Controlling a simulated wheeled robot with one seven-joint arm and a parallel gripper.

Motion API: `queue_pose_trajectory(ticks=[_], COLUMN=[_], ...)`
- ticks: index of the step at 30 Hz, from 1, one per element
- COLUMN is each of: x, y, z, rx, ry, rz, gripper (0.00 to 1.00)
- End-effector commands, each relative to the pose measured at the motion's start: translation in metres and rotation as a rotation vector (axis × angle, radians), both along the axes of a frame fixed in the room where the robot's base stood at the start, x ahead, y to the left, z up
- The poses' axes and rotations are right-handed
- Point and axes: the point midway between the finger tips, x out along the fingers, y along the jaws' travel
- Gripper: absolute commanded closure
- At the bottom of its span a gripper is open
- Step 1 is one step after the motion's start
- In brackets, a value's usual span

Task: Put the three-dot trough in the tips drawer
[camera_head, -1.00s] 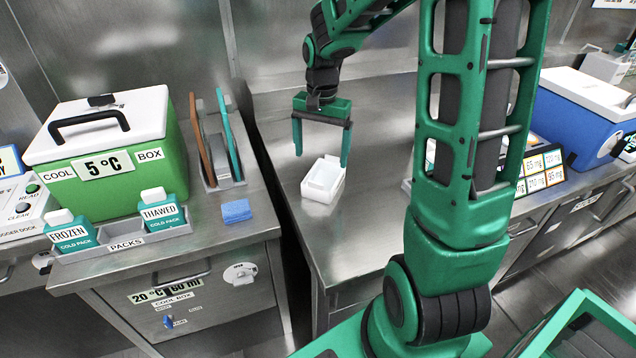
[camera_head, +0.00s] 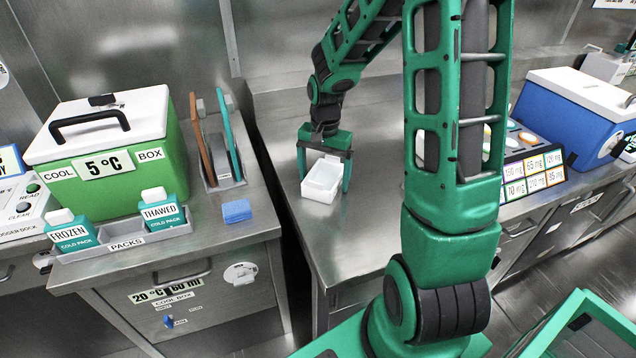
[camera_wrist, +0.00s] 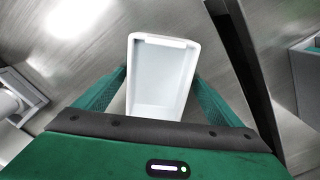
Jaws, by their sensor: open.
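A white open trough (camera_head: 322,180) stands upright on the steel bench near its front left part. No dots can be made out on it in these views. My gripper (camera_head: 324,188) is open, with one green finger on either side of the trough. In the wrist view the empty trough (camera_wrist: 160,75) lies between my fingers (camera_wrist: 162,95), its far end reaching beyond them. I cannot tell whether the fingers touch its sides. No drawer labelled tips can be read in view.
A steel bench (camera_head: 365,225) has free room around the trough. To the left, across a gap, stand a green cool box (camera_head: 110,150), a packs tray (camera_head: 125,243) and a blue sponge-like block (camera_head: 237,211). A blue box (camera_head: 575,120) stands at the right.

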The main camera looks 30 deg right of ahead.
Motion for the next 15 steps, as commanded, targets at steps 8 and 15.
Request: queue_pose_trajectory(ticks=[8, 15], x=[0.0001, 0.0002], y=[-0.0001, -0.0001], z=[0.0003, 0.0010], rx=[0.000, 0.000], ry=[0.000, 0.000], rz=[0.000, 0.000], gripper=[0.62, 0.67])
